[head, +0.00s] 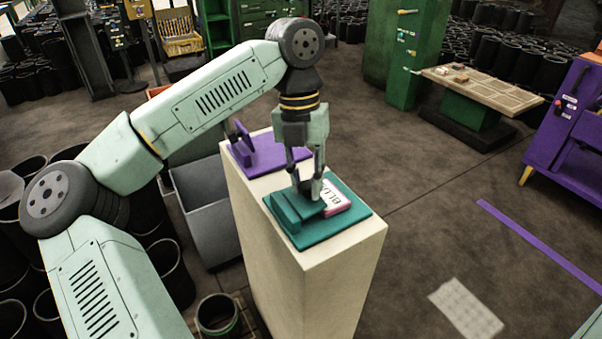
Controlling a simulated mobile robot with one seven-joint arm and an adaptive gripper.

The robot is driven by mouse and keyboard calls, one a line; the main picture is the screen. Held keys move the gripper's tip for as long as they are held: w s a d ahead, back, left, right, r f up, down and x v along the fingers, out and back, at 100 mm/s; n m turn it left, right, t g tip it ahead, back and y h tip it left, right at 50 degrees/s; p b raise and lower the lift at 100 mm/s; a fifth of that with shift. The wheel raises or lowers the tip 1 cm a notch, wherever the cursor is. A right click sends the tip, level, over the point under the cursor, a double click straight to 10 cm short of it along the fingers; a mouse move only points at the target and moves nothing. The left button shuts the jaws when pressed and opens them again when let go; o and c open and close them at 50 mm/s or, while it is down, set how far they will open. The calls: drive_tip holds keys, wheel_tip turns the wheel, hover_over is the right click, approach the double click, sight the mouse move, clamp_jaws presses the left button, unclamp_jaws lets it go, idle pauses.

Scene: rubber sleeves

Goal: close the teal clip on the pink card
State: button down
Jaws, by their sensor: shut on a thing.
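The teal clip (298,211) sits on a teal base plate (345,219) on top of a pale pedestal. The pink card (334,197), with a white face and dark lettering, lies at the clip's right side. The clip's upper part appears low over the card's left portion, but whether it presses on the card cannot be told. My gripper (306,190) points down at the clip, its fingers shut on part of it. The fingers hide some of the clip and the card's left end.
A purple clip (264,153) stands on the far end of the pedestal (290,290). A grey bin (208,215) is at its left, with black sleeves around. A green cabinet (402,50), a low table (483,90) and a purple machine (574,130) stand right. The floor right of the pedestal is mostly clear.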

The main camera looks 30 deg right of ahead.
drive_tip(key=shift+d+f+y+p, duration=0.3)
drive_tip(key=shift+d+y, duration=0.05)
drive_tip(key=shift+y, duration=0.65)
drive_tip(key=c, duration=1.4)
unclamp_jaws()
drive_tip(key=shift+f, duration=0.1)
drive_tip(key=v, duration=1.2)
